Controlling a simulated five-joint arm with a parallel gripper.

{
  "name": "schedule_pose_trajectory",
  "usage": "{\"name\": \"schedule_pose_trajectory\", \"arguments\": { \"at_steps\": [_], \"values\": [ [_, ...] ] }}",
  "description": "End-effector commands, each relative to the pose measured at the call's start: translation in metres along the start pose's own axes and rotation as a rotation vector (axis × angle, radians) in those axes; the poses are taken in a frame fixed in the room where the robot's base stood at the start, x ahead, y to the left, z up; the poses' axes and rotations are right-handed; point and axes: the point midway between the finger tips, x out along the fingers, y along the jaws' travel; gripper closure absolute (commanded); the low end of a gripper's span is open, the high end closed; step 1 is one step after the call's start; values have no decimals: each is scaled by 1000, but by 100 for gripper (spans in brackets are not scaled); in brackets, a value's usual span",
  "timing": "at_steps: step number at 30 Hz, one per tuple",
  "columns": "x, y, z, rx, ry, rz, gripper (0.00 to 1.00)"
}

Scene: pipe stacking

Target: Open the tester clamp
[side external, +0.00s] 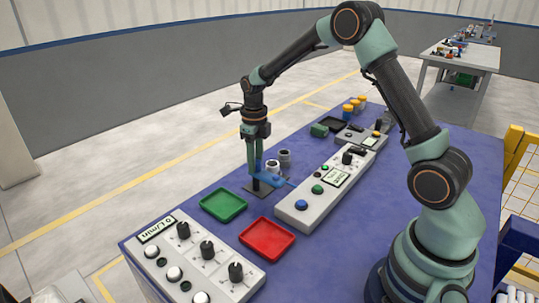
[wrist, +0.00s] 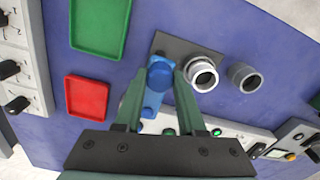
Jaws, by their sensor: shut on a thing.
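The blue tester clamp (side external: 272,180) stands on a dark base plate (side external: 253,188) in the middle of the blue table. In the wrist view the clamp (wrist: 159,76) shows a round top and a blue arm running toward my gripper. My gripper (side external: 254,172) points down over the clamp. In the wrist view its two green fingers (wrist: 160,88) lie on either side of the blue part, shut on it. The fingers hide part of the clamp, so the exact contact is not clear. A light pipe fitting (wrist: 202,74) stands beside the clamp on the plate's edge.
A grey fitting (wrist: 245,77) stands farther right. A green tray (side external: 223,205) and a red tray (side external: 267,239) lie nearby. A white button panel (side external: 325,190) is close to the clamp. A knob panel (side external: 195,262) is at the front. Small yellow-topped items (side external: 355,104) stand at the back.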

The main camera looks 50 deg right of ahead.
Motion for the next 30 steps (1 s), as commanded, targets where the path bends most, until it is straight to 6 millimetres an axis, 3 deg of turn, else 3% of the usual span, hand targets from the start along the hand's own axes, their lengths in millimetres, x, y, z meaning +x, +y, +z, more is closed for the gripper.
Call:
{"name": "schedule_pose_trajectory", "arguments": {
  "at_steps": [19, 20, 21, 22, 30],
  "values": [
    [-3, 0, 0, 49, -2, -1, 100],
    [-3, 0, 0, 48, -1, -1, 50],
    [-3, 0, 0, 48, -1, 0, 34],
    [-3, 0, 0, 48, -1, 0, 31],
    [-1, 0, 0, 46, 0, 0, 31]
  ]
}}
